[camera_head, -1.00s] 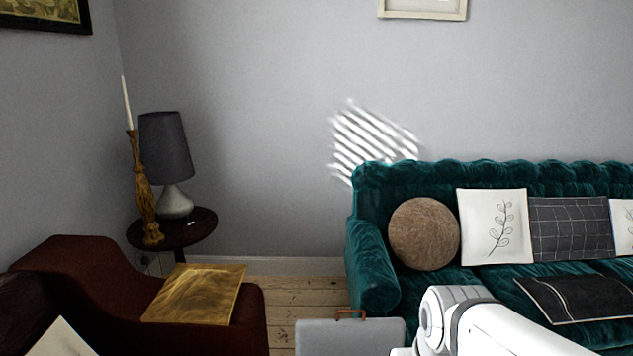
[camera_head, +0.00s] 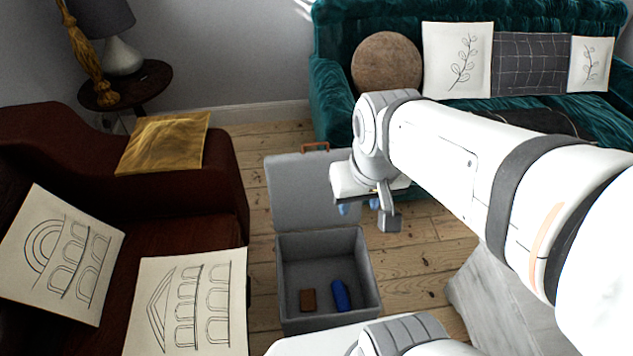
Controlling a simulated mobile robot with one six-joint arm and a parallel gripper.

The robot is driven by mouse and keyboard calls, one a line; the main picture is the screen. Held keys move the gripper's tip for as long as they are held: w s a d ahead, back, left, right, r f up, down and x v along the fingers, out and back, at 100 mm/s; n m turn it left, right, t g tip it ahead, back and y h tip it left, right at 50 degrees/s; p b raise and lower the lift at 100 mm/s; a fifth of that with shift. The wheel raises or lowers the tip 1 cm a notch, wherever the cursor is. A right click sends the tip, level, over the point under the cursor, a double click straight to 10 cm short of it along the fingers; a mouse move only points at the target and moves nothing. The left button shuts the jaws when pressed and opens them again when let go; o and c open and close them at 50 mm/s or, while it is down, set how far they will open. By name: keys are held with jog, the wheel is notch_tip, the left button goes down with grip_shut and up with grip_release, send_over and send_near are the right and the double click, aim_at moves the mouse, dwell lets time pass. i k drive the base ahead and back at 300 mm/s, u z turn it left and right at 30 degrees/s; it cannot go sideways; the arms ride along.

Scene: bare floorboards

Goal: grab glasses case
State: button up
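An open grey case (camera_head: 283,265) stands on the floor with its lid raised at the back. Inside lie a long blue object (camera_head: 341,295) and a small brown block (camera_head: 307,299), side by side with a small gap. The blue one has the shape of a glasses case, but I cannot tell for certain which one it is. My gripper (camera_head: 362,210) hangs above the back right of the case, in front of the raised lid. Its fingers appear apart, with nothing seen between them. It is well above both objects and touches neither.
A dark red armchair (camera_head: 190,215) with printed cushions stands close on the left. A teal sofa (camera_head: 330,75) is behind. A round side table (camera_head: 150,82) with a lamp is at the back left. A pale marble-like surface (camera_head: 480,300) lies to the right of the case.

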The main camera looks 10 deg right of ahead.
aim_at(342, 298)
jog(key=u, duration=0.7)
jog(key=k, duration=1.8)
jog(key=z, duration=0.7)
jog(key=i, duration=1.7)
jog(key=z, duration=0.05)
